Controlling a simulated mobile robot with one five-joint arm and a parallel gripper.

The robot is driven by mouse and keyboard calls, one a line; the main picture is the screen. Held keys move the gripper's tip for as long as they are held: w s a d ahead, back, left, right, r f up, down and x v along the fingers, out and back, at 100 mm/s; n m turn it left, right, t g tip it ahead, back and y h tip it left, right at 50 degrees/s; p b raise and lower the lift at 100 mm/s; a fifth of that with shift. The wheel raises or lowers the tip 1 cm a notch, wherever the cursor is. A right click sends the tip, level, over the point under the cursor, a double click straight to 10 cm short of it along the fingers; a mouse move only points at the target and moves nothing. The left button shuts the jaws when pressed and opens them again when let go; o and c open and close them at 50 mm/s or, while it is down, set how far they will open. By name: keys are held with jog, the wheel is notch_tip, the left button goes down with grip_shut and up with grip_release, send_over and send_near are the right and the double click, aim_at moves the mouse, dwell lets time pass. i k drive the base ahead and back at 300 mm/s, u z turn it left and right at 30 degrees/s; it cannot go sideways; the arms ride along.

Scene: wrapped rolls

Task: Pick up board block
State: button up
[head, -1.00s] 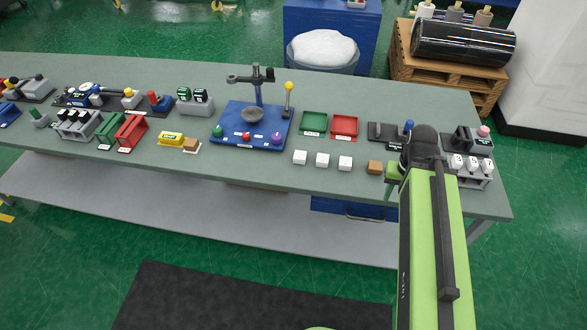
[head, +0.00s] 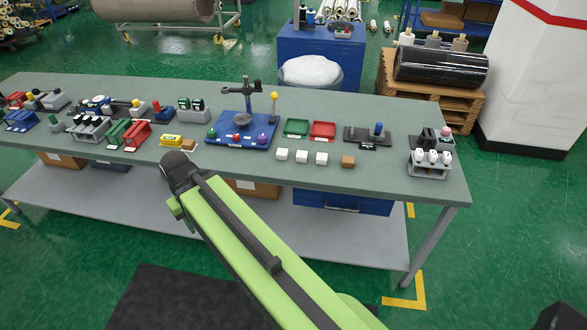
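No label marks out the board block, and two small brown blocks could fit the name. One brown block (head: 348,161) sits at the right end of a row of white cubes near the table's front edge. Another brown block (head: 188,145) sits beside a yellow block (head: 171,140) left of the blue stand, partly behind my arm. My green arm reaches up to the table's front edge, its dark joint just below that second block. The fingers of my gripper do not show, so what they hold cannot be seen.
The grey-green table (head: 235,174) has clear room along its front edge. White cubes (head: 301,156) stand beside the first brown block. Behind are a green tray (head: 297,127), a red tray (head: 323,130) and a blue stand (head: 226,139). A rack of white bottles (head: 429,171) stands at right.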

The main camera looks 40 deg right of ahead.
aim_at(347, 163)
jog(key=z, duration=0.35)
jog(key=i, duration=1)
jog(key=u, duration=0.3)
